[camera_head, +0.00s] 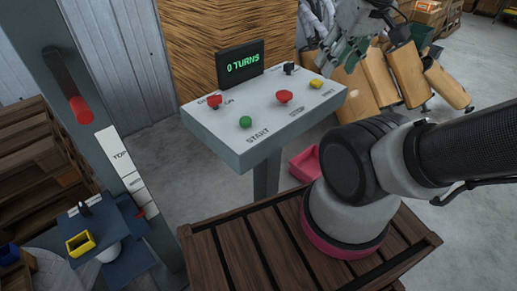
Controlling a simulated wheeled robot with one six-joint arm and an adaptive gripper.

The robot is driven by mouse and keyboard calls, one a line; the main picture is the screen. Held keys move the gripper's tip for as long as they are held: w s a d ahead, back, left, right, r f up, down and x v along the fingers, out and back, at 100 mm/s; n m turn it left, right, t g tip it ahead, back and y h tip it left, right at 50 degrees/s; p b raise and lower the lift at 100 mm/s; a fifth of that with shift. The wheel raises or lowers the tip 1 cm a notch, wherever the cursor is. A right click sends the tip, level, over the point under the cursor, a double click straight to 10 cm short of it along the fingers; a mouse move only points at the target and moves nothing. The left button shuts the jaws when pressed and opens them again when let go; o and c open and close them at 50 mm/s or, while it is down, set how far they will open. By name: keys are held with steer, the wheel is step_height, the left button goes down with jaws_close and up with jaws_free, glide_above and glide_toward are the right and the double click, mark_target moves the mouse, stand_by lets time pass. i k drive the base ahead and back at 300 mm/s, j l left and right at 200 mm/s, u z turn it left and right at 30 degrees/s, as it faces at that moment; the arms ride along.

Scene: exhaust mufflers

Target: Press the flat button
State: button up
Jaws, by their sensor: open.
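A grey control panel (225,141) stands on a post in the middle. A green button (245,122) sits low on its top by the word START. A red mushroom-shaped button (284,97) is by STOP, and a small yellow button (316,84) is near the right edge. Which one counts as the flat button is hard to tell. My gripper (343,58) appears beyond the panel at the top, open, its fingers partly lost against the clutter behind. It looks apart from every button.
A display (240,64) reading 0 TURNS stands at the panel's back, between a red knob (214,100) and a black knob (290,68). Tan mufflers (380,77) hang behind at right. A pink bin (306,163) is on the floor. A grey post (95,100) rises at left.

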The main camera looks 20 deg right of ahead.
mark_target(246, 121)
steer(key=l+u, duration=0.2)
steer(key=l, duration=0.3)
steer(key=k+l+u, duration=0.15)
steer(key=l, duration=0.3)
steer(key=l+u, duration=0.2)
steer(key=l, duration=0.3)
steer(key=k+l+u, duration=0.15)
steer(key=l, duration=0.3)
steer(key=i+u, duration=0.15)
steer(key=u, duration=0.4)
